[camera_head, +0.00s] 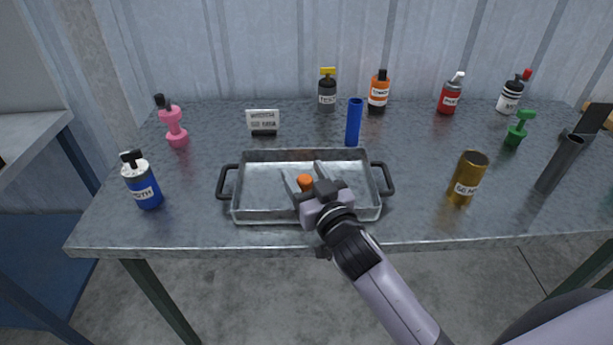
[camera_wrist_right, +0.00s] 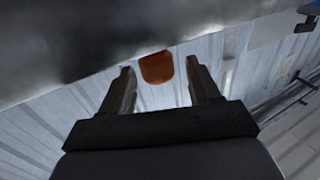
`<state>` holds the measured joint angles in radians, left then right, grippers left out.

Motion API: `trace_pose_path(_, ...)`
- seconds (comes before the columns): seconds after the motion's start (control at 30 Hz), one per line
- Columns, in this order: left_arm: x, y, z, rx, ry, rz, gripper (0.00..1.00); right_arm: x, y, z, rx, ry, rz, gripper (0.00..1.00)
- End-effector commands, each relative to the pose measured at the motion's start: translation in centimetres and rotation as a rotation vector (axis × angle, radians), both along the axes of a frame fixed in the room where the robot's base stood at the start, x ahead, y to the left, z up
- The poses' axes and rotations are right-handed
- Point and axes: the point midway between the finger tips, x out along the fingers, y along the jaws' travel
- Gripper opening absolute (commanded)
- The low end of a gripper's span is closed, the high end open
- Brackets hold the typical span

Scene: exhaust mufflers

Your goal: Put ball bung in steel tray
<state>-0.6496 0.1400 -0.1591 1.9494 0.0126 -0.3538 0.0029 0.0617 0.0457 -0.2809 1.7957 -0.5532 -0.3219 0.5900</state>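The steel tray (camera_head: 236,190) is a shallow rectangular metal tray with black handles, at the front middle of the table. My right gripper (camera_head: 304,176) is over the tray with its fingers spread apart. A small orange rounded piece (camera_head: 305,184), which looks like the ball bung, shows between the fingers within the tray's outline. In the right wrist view the orange piece (camera_wrist_right: 156,67) sits between the fingertips of the gripper (camera_wrist_right: 163,85), with a gap on each side. I cannot tell whether it rests on the tray floor. My left gripper is not in view.
A blue tube (camera_head: 354,122) stands just behind the tray. A gold cup (camera_head: 467,178) stands to its right and a blue bottle (camera_head: 142,180) to its left. Several bottles line the back. A pink piece (camera_head: 174,128) and a green piece (camera_head: 518,128) stand at the sides.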

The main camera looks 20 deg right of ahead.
Motion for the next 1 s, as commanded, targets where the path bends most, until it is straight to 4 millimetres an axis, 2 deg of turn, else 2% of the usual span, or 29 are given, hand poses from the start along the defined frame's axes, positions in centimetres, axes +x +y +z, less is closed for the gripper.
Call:
trace_pose_path(0.03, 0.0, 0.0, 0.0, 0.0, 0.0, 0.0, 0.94, -0.1, 0.0, -0.8, -0.003, 0.017, -0.001, 0.62)
trace_pose_path(0.07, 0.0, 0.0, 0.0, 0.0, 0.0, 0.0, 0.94, -0.1, 0.0, -0.7, -0.004, 0.017, -0.001, 0.62)
trace_pose_path(0.27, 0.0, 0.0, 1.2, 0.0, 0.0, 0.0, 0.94, -0.3, -0.1, 0.7, -0.006, 0.015, -0.001, 0.62)
trace_pose_path(0.7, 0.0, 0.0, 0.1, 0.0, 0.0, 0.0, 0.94, -7.8, -0.9, 0.6, 0.0, 0.01, -0.001, 0.62)
trace_pose_path(1.0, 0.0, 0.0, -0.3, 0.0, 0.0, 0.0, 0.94, -11.2, -1.3, 0.8, -0.001, 0.007, 0.0, 0.62)
